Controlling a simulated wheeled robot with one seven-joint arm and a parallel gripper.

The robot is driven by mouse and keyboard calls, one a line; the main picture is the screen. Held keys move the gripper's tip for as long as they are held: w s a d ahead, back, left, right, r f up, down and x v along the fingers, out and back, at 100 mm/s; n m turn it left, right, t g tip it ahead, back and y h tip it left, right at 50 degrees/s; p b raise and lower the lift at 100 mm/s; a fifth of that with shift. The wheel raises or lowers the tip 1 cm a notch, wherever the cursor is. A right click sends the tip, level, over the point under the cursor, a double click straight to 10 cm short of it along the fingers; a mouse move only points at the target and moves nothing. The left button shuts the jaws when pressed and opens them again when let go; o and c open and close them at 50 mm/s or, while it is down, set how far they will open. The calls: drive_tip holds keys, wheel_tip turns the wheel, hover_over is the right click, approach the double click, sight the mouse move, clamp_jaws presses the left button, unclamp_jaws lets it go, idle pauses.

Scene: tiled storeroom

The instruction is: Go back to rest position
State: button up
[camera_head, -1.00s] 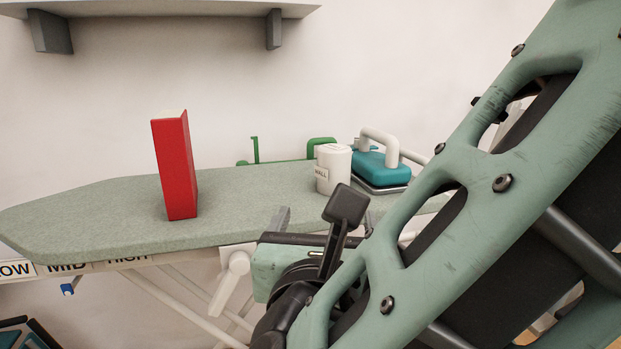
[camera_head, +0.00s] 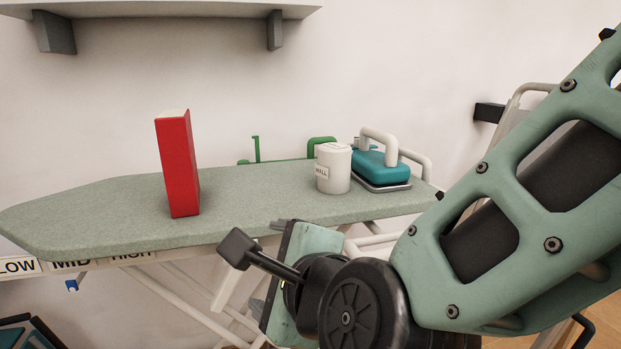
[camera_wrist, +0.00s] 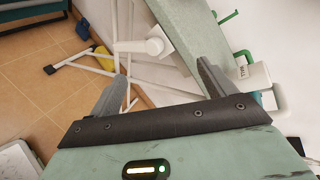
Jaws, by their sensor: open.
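My gripper (camera_wrist: 162,82) is open and empty in the wrist view, its two grey fingers spread wide apart. It hangs in front of and below the near edge of the ironing board (camera_head: 95,215). The green board edge shows past the fingers at the upper right. In the head view my arm fills the right side, and the wrist hides part of the board's legs. The gripper's fingers are mostly hidden there.
On the board stand a red upright book-like object (camera_head: 177,165), a white labelled canister (camera_head: 333,169) and a teal iron (camera_head: 375,167). A grey shelf (camera_head: 160,10) hangs above. White legs (camera_wrist: 92,66) and a yellow object (camera_wrist: 83,30) are near the tiled floor.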

drive_tip(key=s+d+f+n+g+h, duration=0.2)
drive_tip(key=s+d+f+n+g, duration=0.15)
drive_tip(key=d+n, duration=0.35)
drive_tip(key=s+d+f+n+g+h, duration=0.35)
drive_tip(key=s+d+n, duration=0.2)
drive_tip(key=n, duration=0.45)
drive_tip(key=s+d+f+n+g+h, duration=0.1)
drive_tip(key=s+d+f+n+g, duration=0.25)
drive_tip(key=d+n, duration=0.4)
wheel_tip(320, 180, up, 30)
drive_tip(key=a+p, duration=0.1)
drive_tip(key=p, duration=2.8)
drive_tip(key=shift+s+n+g, duration=0.25)
drive_tip(key=shift+n+g, duration=0.1)
drive_tip(key=shift+g, duration=0.1)
